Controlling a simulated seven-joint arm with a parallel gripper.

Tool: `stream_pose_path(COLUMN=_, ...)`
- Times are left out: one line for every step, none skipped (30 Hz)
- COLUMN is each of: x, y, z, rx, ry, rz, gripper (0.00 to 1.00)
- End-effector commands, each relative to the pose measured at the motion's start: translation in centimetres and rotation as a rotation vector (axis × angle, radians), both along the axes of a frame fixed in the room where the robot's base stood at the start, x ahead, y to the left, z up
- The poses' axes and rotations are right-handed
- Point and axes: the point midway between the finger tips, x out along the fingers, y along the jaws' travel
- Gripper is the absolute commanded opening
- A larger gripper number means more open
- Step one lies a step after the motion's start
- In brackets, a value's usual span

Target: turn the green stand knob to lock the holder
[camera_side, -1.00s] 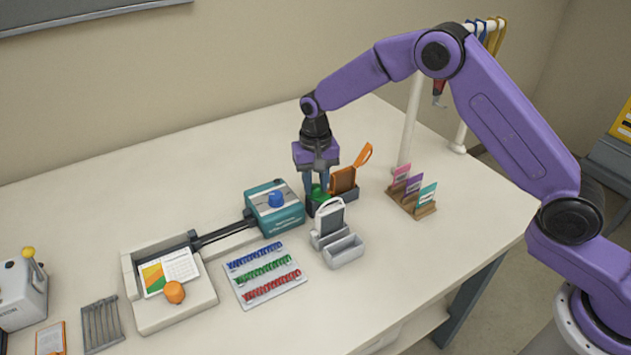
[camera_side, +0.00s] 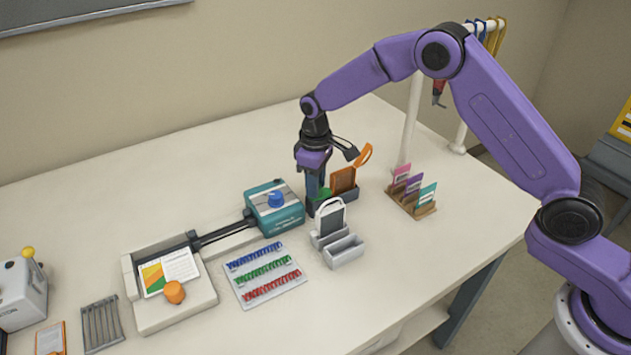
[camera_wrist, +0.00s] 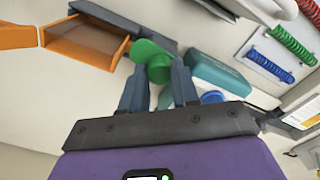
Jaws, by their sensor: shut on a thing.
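The green stand knob (camera_wrist: 156,68) sits between the two fingers of my gripper (camera_wrist: 158,82) in the wrist view, and the gripper is shut on it. In the side view my gripper (camera_side: 315,195) points down at the stand and hides most of the green knob (camera_side: 324,193). The orange holder (camera_side: 343,180) is in the dark stand (camera_side: 349,194) just right of the knob, its orange flap tilted up and open. The holder also shows in the wrist view (camera_wrist: 85,45) at the upper left.
A white-framed badge stand with a grey tray (camera_side: 343,251) is close in front. A teal laminator (camera_side: 276,214) with a blue knob is to the left. A rack of coloured cards (camera_side: 411,205) is to the right. The table behind is clear.

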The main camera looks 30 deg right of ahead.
Motion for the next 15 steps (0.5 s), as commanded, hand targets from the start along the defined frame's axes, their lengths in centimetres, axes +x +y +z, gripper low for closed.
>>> stream_pose_path(x=0.08, y=0.04, z=0.15, rx=0.001, ry=-0.003, rz=0.027, gripper=0.00)
stream_pose_path(x=0.08, y=0.04, z=0.15, rx=0.001, ry=-0.003, rz=0.043, gripper=0.00)
stream_pose_path(x=0.08, y=0.04, z=0.15, rx=0.001, ry=-0.003, rz=0.065, gripper=0.00)
stream_pose_path(x=0.08, y=0.04, z=0.15, rx=0.001, ry=-0.003, rz=0.078, gripper=0.00)
stream_pose_path(x=0.10, y=0.03, z=0.15, rx=0.002, ry=-0.004, rz=0.091, gripper=0.00)
stream_pose_path(x=0.10, y=0.03, z=0.15, rx=0.002, ry=-0.004, rz=0.106, gripper=0.00)
stream_pose_path(x=0.10, y=0.03, z=0.16, rx=0.002, ry=-0.004, rz=0.117, gripper=0.00)
stream_pose_path(x=0.10, y=0.03, z=0.16, rx=0.002, ry=-0.004, rz=0.126, gripper=0.00)
stream_pose_path(x=0.10, y=0.03, z=0.16, rx=0.002, ry=-0.004, rz=0.136, gripper=0.00)
stream_pose_path(x=0.10, y=0.03, z=0.16, rx=0.002, ry=-0.004, rz=0.143, gripper=0.00)
stream_pose_path(x=0.10, y=0.03, z=0.16, rx=0.002, ry=-0.004, rz=0.150, gripper=0.00)
stream_pose_path(x=0.11, y=0.04, z=0.16, rx=0.002, ry=-0.004, rz=0.156, gripper=0.00)
stream_pose_path(x=0.11, y=0.04, z=0.16, rx=0.002, ry=-0.004, rz=0.160, gripper=0.00)
stream_pose_path(x=0.11, y=0.04, z=0.16, rx=0.002, ry=-0.004, rz=0.163, gripper=0.00)
stream_pose_path(x=0.11, y=0.04, z=0.17, rx=0.002, ry=-0.004, rz=0.166, gripper=0.00)
